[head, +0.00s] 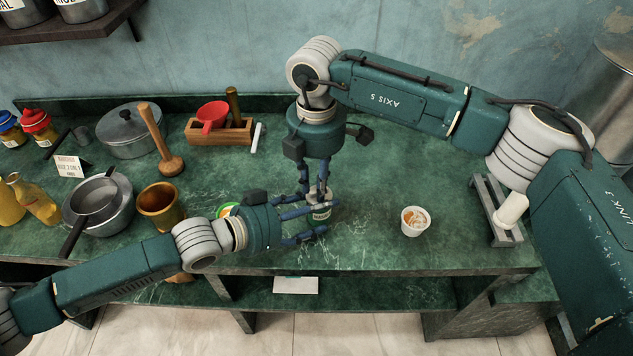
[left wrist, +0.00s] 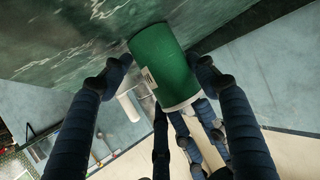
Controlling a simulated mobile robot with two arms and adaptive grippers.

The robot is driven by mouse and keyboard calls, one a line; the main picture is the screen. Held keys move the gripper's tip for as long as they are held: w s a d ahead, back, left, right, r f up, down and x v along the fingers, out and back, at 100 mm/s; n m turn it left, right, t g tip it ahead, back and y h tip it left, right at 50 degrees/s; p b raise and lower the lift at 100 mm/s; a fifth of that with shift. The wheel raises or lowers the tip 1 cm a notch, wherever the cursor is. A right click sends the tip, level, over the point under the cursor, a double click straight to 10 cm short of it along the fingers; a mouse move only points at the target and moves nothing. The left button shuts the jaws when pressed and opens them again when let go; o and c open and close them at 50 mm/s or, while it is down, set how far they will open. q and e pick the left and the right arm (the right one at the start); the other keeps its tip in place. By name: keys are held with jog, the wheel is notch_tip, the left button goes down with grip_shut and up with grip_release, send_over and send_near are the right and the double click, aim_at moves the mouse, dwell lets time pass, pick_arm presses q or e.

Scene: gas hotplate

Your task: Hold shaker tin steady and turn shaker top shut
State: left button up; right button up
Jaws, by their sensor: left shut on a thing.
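The shaker tin (head: 321,214) stands upright on the green counter, small and partly covered by fingers; a pale label shows on it. In the left wrist view the tin (left wrist: 163,64) is a green cylinder with a pale shaker top (left wrist: 184,103) at one end. My left gripper (head: 322,221) is shut on the tin from the left, with a finger on each side (left wrist: 160,72). My right gripper (head: 314,192) points down from above, its fingers around or just beside the shaker top. Whether those fingers touch the top is hidden.
A white cup with orange contents (head: 415,221) stands to the right. A brass mortar (head: 161,205), a pot with a strainer (head: 97,208) and a wooden pestle (head: 162,142) stand left. A grey stand with a white roll (head: 496,212) is far right. Bare counter lies around the cup.

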pick_arm(q)
jog(key=shift+f, duration=0.2)
pick_arm(e)
jog(key=shift+c, duration=0.2)
grip_shut()
jog(key=shift+m, duration=0.3)
jog(key=shift+o, duration=0.2)
grip_release()
jog(key=shift+r, duration=0.1)
